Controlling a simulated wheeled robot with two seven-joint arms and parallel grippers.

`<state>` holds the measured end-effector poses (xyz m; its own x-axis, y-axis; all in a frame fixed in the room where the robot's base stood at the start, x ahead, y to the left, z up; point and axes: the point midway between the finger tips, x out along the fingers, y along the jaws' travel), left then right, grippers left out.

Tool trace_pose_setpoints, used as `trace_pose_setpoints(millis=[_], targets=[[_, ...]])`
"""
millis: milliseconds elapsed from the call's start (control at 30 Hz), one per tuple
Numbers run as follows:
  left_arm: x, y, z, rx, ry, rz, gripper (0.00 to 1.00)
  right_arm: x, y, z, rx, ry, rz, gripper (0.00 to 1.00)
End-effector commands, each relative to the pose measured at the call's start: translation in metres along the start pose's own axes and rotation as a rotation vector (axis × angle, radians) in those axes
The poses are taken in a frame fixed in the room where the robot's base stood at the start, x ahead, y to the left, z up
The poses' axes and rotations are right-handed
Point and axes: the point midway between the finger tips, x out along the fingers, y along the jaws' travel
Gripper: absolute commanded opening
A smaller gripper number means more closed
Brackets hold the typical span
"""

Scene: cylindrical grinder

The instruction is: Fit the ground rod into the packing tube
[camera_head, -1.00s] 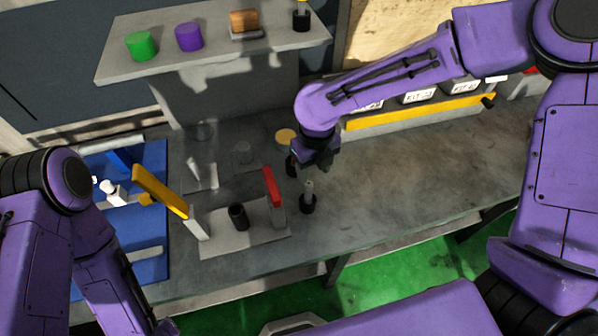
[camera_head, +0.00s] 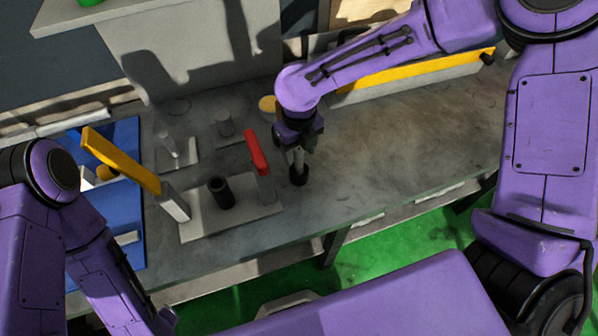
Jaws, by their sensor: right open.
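A short grey rod (camera_head: 299,160) stands upright in a small black round base on the bench, right of the red-topped post. My right gripper (camera_head: 299,150) points down over it, open, with its fingers around or just beside the rod's upper part; which of these I cannot tell. A dark upright tube (camera_head: 221,192), open at the top, stands on a light grey plate (camera_head: 200,228) left of the rod; it looks like the packing tube. My left arm shows at the left, but its gripper is not in view.
A red-topped post (camera_head: 257,155) stands close left of my right gripper. A yellow bar on a pale post (camera_head: 125,162) rises left of the tube. A blue mat (camera_head: 128,215) lies farther left. The bench right of the rod is clear.

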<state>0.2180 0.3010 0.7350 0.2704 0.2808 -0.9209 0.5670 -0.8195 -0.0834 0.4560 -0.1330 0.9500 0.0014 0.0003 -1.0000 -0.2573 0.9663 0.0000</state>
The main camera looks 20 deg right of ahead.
Motion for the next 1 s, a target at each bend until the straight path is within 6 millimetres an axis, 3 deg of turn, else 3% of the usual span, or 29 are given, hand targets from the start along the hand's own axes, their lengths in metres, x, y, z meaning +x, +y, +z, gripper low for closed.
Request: trace_pose_setpoints(millis=[200, 367, 400, 1000], targets=[[0.0005, 0.0003, -0.0002, 0.000, 0.001, 0.001, 0.56, -0.0004, -0.0001, 0.0001, 0.000, -0.001, 0.000, 0.55], [0.0004, 0.0003, -0.0002, 0.000, 0.001, 0.000, 0.56, -0.0004, -0.0003, 0.0000, 0.001, -0.001, 0.000, 0.03], [0.0004, 0.0003, -0.0002, 0.000, 0.001, 0.000, 0.56, -0.0004, -0.0003, 0.0000, 0.001, -0.001, 0.000, 0.00], [0.0005, 0.0002, -0.0001, 0.000, 0.001, 0.000, 0.56, -0.0005, -0.0003, 0.0003, 0.001, -0.002, 0.000, 0.00]])
